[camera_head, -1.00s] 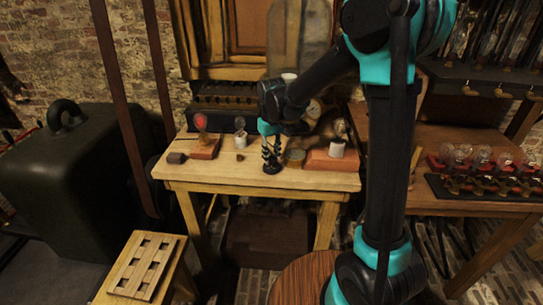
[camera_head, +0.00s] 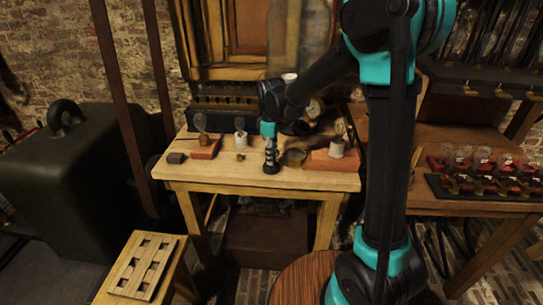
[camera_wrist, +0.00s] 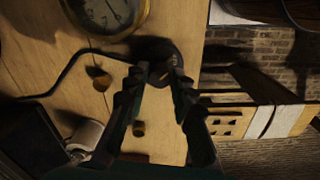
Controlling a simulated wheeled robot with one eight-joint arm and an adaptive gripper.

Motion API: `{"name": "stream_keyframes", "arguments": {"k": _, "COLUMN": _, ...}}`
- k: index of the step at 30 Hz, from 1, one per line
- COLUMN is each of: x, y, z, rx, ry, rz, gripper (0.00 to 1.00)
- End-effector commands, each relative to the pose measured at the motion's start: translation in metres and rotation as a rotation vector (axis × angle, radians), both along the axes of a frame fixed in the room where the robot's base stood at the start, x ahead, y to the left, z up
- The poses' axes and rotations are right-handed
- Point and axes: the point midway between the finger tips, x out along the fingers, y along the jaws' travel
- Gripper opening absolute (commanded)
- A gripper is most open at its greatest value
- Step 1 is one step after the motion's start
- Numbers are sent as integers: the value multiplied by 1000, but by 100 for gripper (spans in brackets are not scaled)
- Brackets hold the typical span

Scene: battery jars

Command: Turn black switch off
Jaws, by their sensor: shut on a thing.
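The black switch (camera_wrist: 153,47) is a dark round piece with a wire running from it, on the wooden table (camera_head: 330,181). In the wrist view, my gripper (camera_wrist: 156,76) has its fingertips at the switch's near edge, closed on its small lever, which the fingertips partly hide. In the head view, my gripper (camera_head: 270,160) points straight down and hides most of the switch. A bulb on a red block (camera_head: 205,148) stands to the left and looks grey and unlit.
A round brass gauge (camera_wrist: 108,14) lies close to the switch. A second red block (camera_head: 329,161) with a white socket (camera_head: 337,148) stands to the right. Small brass knobs (camera_wrist: 99,79) sit nearby. The table's front edge is mostly clear.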

Motion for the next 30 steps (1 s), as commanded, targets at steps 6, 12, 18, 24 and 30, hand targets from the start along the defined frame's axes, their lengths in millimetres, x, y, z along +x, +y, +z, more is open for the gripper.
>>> {"name": "stream_keyframes", "arguments": {"k": 6, "x": 1, "y": 0, "z": 0, "rx": 0, "ry": -1, "rz": 25, "gripper": 0}}
{"name": "stream_keyframes", "arguments": {"k": 12, "x": 1, "y": 0, "z": 0, "rx": 0, "ry": -1, "rz": 27, "gripper": 0}}
{"name": "stream_keyframes", "arguments": {"k": 18, "x": 1, "y": 0, "z": 0, "rx": 0, "ry": -1, "rz": 26, "gripper": 31}}
{"name": "stream_keyframes", "arguments": {"k": 24, "x": 0, "y": 0, "z": 0, "rx": 0, "ry": 0, "rz": 26, "gripper": 46}}
{"name": "stream_keyframes", "arguments": {"k": 30, "x": 0, "y": 0, "z": 0, "rx": 0, "ry": 0, "rz": 25, "gripper": 46}}
